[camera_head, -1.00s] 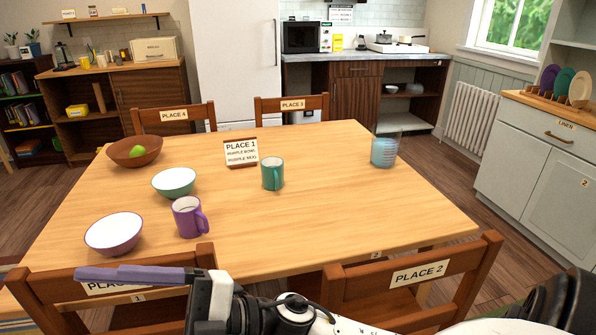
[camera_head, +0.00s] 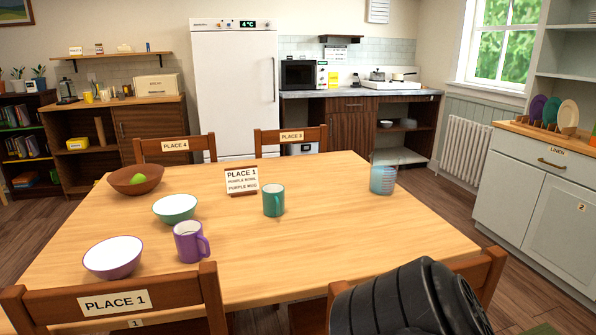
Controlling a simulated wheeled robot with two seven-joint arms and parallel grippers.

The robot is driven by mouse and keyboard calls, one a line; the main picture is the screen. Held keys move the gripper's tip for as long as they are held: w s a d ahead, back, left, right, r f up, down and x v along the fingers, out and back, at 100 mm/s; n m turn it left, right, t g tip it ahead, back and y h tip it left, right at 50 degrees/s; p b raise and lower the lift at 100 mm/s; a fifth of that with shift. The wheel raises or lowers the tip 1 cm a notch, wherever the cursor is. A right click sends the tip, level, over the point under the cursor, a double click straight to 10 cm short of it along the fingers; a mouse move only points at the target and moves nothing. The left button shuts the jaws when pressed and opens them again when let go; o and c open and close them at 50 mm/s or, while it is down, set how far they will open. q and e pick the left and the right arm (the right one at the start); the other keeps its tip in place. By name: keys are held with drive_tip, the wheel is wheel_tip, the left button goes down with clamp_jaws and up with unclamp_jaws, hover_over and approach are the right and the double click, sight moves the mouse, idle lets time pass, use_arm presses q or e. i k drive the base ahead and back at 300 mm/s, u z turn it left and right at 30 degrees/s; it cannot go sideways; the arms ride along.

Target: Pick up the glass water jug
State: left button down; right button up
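The glass water jug (camera_head: 383,180) stands upright near the right edge of the wooden table (camera_head: 330,240). It is clear with a bluish tint and faint markings on its side. Nothing touches it. Neither gripper shows in the head view. A black ribbed part of my own arm (camera_head: 410,300) fills the bottom right and hides part of the chair there.
A teal mug (camera_head: 273,200), purple mug (camera_head: 190,241), white-and-purple bowl (camera_head: 113,257), green bowl (camera_head: 175,208) and brown bowl (camera_head: 135,179) stand left of the jug. A PLACE 1 card (camera_head: 242,181) stands mid-table. Chairs surround the table. The tabletop around the jug is clear.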

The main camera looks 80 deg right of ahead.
sight(384, 166)
drive_tip(key=u, duration=0.2)
drive_tip(key=i, duration=1.25)
drive_tip(key=z, duration=3.75)
